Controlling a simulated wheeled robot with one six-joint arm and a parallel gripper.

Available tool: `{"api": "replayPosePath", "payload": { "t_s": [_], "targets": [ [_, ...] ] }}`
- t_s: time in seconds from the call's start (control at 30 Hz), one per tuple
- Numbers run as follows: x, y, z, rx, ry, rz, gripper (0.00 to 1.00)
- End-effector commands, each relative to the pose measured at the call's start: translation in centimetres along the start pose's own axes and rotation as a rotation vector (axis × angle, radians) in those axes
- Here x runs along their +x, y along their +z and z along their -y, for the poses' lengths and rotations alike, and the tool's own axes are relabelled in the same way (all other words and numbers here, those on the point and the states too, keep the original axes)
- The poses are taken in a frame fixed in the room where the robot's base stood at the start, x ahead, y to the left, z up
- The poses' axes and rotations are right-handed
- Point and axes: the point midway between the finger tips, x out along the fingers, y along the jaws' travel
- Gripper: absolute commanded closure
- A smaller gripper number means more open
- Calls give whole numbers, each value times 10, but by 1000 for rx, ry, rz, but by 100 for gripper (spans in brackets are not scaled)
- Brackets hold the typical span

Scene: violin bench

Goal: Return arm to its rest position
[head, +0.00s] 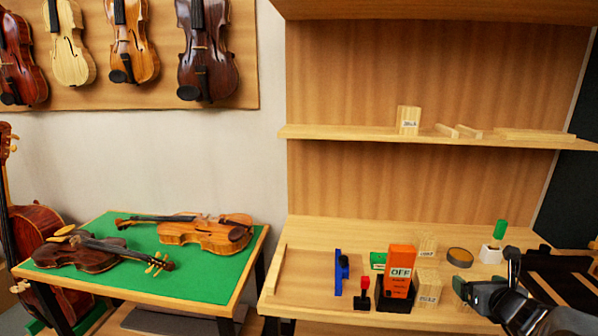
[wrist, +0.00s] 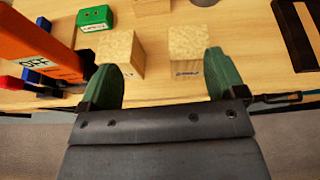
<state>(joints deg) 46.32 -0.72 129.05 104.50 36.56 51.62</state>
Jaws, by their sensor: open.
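My gripper (head: 463,287) is at the right front of the wooden workbench (head: 330,232) in the head view, with part of my dark arm behind it at the lower right. In the wrist view my gripper (wrist: 165,90) shows two green fingers spread wide apart with nothing held between them. Two wooden blocks (wrist: 121,53) (wrist: 188,52) stand on the bench beyond the fingertips. The fingers look apart from the bench top, near its front edge.
An orange box marked OFF (head: 400,262) stands in a black holder left of my gripper. Close by are a blue tool (head: 340,272), a red-topped item (head: 364,283), a green box (head: 378,260), a round tin (head: 460,256) and a green-handled item (head: 499,230). Violins (head: 205,234) lie on a green-topped table.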

Motion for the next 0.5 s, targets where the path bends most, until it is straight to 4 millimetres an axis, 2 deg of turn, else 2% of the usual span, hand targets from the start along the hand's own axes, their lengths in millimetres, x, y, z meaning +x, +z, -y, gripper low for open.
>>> {"api": "replayPosePath", "payload": {
  "t_s": [0.37,0.5],
  "targets": [
    [-5,-29,-36,-476,192,-98,11],
    [-15,-40,-62,-742,324,-131,11]
  ]
}}
